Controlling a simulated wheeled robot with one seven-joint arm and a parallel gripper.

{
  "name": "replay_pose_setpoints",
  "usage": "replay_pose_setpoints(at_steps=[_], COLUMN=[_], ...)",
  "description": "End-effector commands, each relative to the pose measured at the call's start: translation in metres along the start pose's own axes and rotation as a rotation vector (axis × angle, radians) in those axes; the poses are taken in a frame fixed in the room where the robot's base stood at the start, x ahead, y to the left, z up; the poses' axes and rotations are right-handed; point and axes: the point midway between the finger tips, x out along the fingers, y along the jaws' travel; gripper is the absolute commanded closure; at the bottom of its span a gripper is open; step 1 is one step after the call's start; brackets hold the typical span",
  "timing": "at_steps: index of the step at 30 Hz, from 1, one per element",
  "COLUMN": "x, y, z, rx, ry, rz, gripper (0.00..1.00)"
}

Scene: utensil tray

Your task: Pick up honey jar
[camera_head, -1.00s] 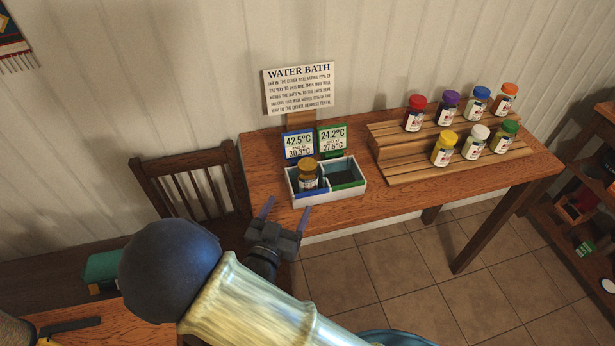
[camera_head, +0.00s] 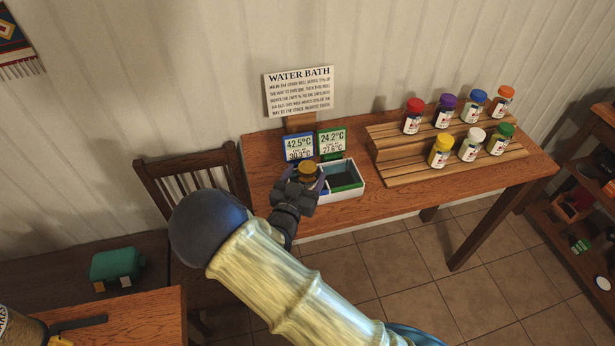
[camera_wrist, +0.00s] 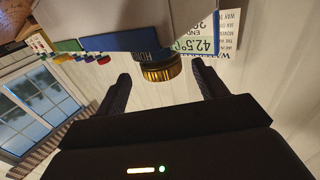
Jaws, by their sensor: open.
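The honey jar (camera_head: 308,170) has a gold lid and sits in the left, blue-marked well of the white water bath (camera_head: 352,193). In the head view my gripper hides most of its body. In the wrist view, which is upside down, the jar's ribbed gold lid (camera_wrist: 162,71) shows with part of a dark label. My gripper (camera_head: 304,178) is open at the jar, with one finger to each side of the lid in the picture. In the wrist view the lid lies between the lines of the fingers (camera_wrist: 163,84), with gaps on both sides. I cannot see any contact.
Blue (camera_head: 298,147) and green (camera_head: 332,142) temperature displays stand right behind the bath, below a water bath sign (camera_head: 299,92). Several colored-lid jars stand on a stepped wooden rack (camera_head: 400,172) to the right. A chair (camera_head: 190,170) is at the left. The bath's right well looks empty.

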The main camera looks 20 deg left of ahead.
Motion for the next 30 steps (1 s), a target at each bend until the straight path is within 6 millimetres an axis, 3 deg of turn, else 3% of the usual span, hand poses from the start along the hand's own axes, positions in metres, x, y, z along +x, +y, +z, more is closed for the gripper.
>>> replay_pose_setpoints(at_steps=[9, 21, 30], x=[0.002, 0.050, 0.052], y=[0.000, -0.003, -0.003], z=[0.000, 0.003, 0.004], rx=[0.000, 0.000, 0.000], ry=[0.000, 0.000, 0.000], rz=[0.001, 0.001, 0.000], gripper=[0.29, 0.29, 0.29])
